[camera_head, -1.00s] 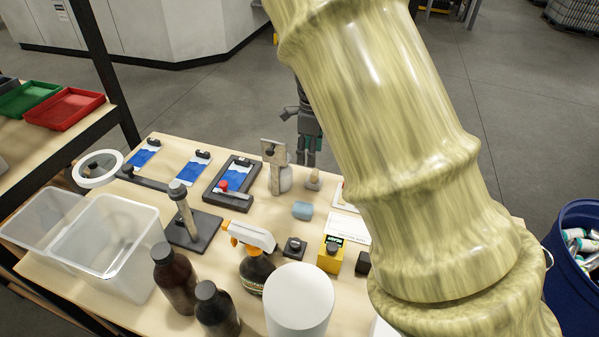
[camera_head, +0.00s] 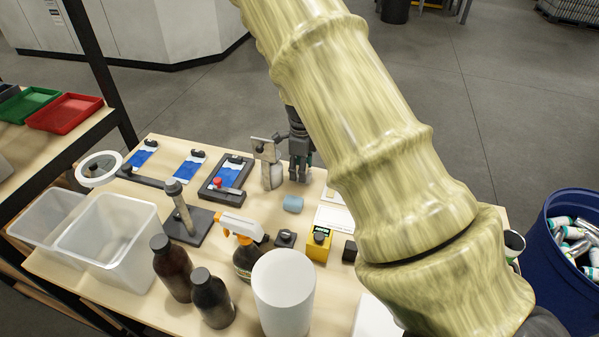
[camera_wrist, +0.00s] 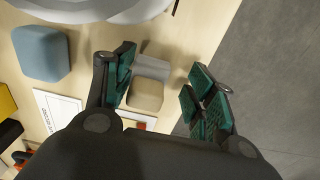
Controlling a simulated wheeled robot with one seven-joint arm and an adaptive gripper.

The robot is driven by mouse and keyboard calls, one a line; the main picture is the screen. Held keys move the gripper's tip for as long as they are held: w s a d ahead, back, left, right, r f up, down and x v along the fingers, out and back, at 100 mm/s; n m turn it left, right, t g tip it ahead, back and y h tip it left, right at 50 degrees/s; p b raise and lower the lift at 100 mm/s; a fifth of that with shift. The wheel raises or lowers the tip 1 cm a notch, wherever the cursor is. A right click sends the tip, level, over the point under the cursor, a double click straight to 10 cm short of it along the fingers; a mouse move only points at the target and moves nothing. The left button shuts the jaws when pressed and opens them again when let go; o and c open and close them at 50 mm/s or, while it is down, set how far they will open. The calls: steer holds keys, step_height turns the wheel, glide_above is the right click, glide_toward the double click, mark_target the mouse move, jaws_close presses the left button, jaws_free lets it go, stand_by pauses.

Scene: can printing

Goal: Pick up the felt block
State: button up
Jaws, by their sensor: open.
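A tan rounded block (camera_wrist: 145,96) with a pale grey part beside it, apparently the felt block, lies between the fingers in the wrist view, closer to the left finger. Whether a finger touches it is unclear. My gripper (camera_wrist: 164,72) is open around it, with green-padded fingers apart. In the head view my gripper (camera_head: 299,168) is low at the far edge of the table and hides the tan block. A soft blue block (camera_head: 293,204) lies just nearer on the table; it also shows at the upper left of the wrist view (camera_wrist: 42,53).
A scraper-like tool on a stand (camera_head: 266,160) is close left of my gripper. A printing frame (camera_head: 226,178), a yellow box (camera_head: 319,243), a spray bottle (camera_head: 241,240) and a white cylinder (camera_head: 283,292) stand around. A blue bin (camera_head: 570,270) is at right.

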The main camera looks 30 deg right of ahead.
mark_target(307, 169)
steer(key=shift+s+r, duration=0.45)
steer(key=shift+s, duration=0.15)
steer(key=shift+c, duration=0.2)
steer(key=s, duration=0.1)
steer(key=s+r, duration=0.1)
steer(key=shift+s+a+r, duration=0.1)
steer(key=shift+s+r, duration=0.15)
steer(key=shift+s, duration=0.05)
steer(key=c, duration=1)
steer(key=shift+w, duration=0.15)
steer(key=shift+c, duration=0.6)
steer(key=shift+w+a+f, duration=0.1)
steer(key=shift+w+f, duration=0.7)
steer(key=shift+w, duration=0.25)
jaws_close()
steer(key=shift+s+r, duration=0.15)
steer(key=shift+r, duration=0.25)
steer(key=r+b, duration=0.1)
steer(key=r, duration=0.3)
steer(key=r+b, duration=0.1)
steer(key=r, duration=0.3)
steer(key=shift+s+d+r+b, duration=0.2)
steer(key=shift+r+b, duration=0.1)
steer(key=shift+b, duration=0.1)
steer(key=shift+w+a+r, duration=0.15)
steer(key=shift+r, duration=0.35)
